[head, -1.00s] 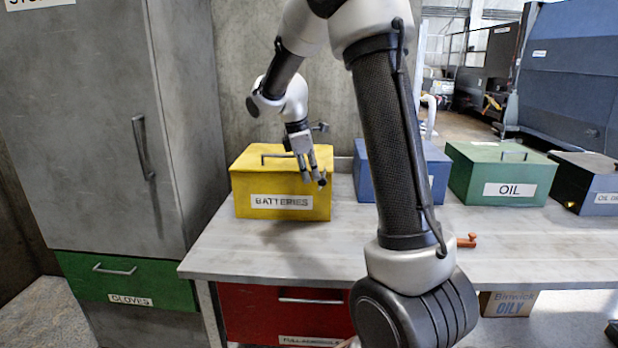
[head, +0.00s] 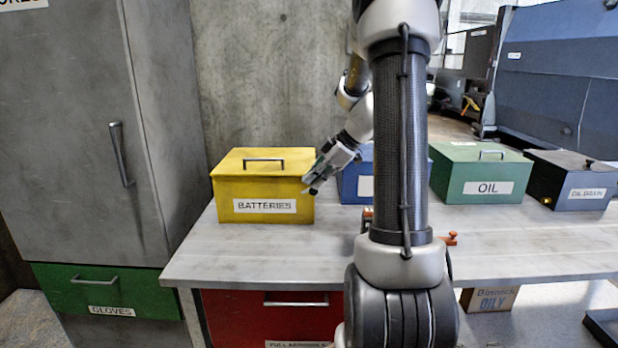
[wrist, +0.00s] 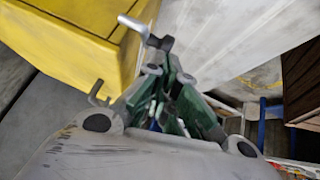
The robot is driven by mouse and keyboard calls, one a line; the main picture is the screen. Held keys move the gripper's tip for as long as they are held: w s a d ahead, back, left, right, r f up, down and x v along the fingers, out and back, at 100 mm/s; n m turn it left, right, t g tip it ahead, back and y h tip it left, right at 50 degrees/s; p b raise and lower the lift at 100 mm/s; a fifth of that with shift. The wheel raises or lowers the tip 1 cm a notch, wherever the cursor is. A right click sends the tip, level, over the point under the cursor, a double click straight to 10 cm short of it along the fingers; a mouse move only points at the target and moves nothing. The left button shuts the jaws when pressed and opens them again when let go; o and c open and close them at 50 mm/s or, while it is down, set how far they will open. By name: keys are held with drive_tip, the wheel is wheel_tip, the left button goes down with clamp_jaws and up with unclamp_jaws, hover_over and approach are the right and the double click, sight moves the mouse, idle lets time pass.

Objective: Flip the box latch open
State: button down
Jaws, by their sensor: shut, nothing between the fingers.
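My gripper (head: 313,184) is at the right end of the yellow BATTERIES box (head: 232,190), close to its front right corner; I cannot tell if they touch. In the wrist view the shut, empty fingers (wrist: 158,68) point toward the edge of the yellow box (wrist: 75,48). A pale metal bar with a dark end (wrist: 134,24) crosses that edge near the fingertips; it may be the box's latch, but I cannot tell. The yellow lid is down, with a handle (head: 264,160) on top.
A blue box (head: 350,185), partly hidden by my arm, a green OIL box (head: 450,178) and a dark OIL DRAIN box (head: 560,185) stand to the right. The grey worktop (head: 250,250) is clear in front. A tall grey cabinet (head: 70,130) stands left.

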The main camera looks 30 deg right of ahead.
drive_tip(key=shift+s+d+f+y, duration=0.4)
drive_tip(key=shift+d+f, duration=0.15)
idle(1.4)
